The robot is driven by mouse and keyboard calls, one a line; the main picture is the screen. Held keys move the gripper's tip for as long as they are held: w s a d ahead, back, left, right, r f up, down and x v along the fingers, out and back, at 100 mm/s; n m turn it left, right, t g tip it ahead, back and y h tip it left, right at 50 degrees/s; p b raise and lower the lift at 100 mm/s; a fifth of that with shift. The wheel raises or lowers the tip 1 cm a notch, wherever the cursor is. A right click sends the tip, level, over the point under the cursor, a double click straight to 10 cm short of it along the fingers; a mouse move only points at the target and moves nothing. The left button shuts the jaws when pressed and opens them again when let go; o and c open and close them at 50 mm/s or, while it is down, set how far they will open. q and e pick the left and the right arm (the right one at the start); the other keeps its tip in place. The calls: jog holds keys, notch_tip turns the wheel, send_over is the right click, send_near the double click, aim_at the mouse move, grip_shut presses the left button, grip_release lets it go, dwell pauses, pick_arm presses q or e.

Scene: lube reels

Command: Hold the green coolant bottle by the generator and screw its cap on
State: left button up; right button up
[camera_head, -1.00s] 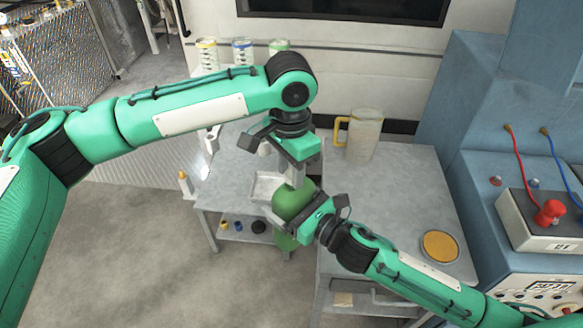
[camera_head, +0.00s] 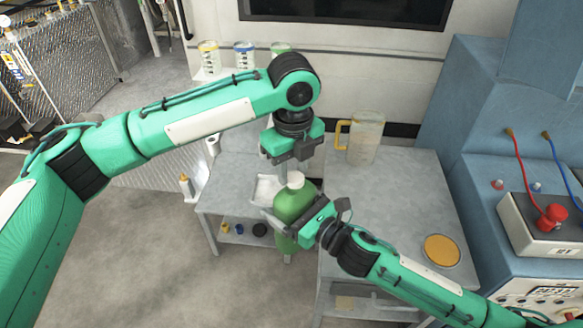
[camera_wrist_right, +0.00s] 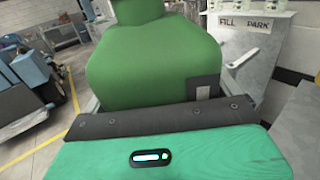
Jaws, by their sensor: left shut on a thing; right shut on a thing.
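The green coolant bottle (camera_head: 293,203) stands upright in the air at the gap between the two grey tables. It also fills the upper middle of the right wrist view (camera_wrist_right: 150,62). My right gripper (camera_head: 308,219) is shut around its body from the right. A white cap (camera_head: 295,179) sits at the top of the bottle's neck. My left gripper (camera_head: 291,160) points down from above and is shut on the cap. Its fingertips are partly hidden, and the thread is too small to see.
A clear jug with a yellow handle (camera_head: 366,138) and a round orange-topped disc (camera_head: 441,251) are on the right table (camera_head: 400,200). The blue generator (camera_head: 475,170) stands at right.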

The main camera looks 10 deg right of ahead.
pick_arm(q)
jog(key=m, duration=0.6)
jog(key=shift+w+d, duration=0.2)
jog(key=m, duration=0.6)
jog(key=shift+d, duration=0.2)
jog(key=o, duration=1)
jog(key=shift+s, duration=0.1)
notch_tip(320, 180, up, 12)
jog(key=shift+f, duration=0.15)
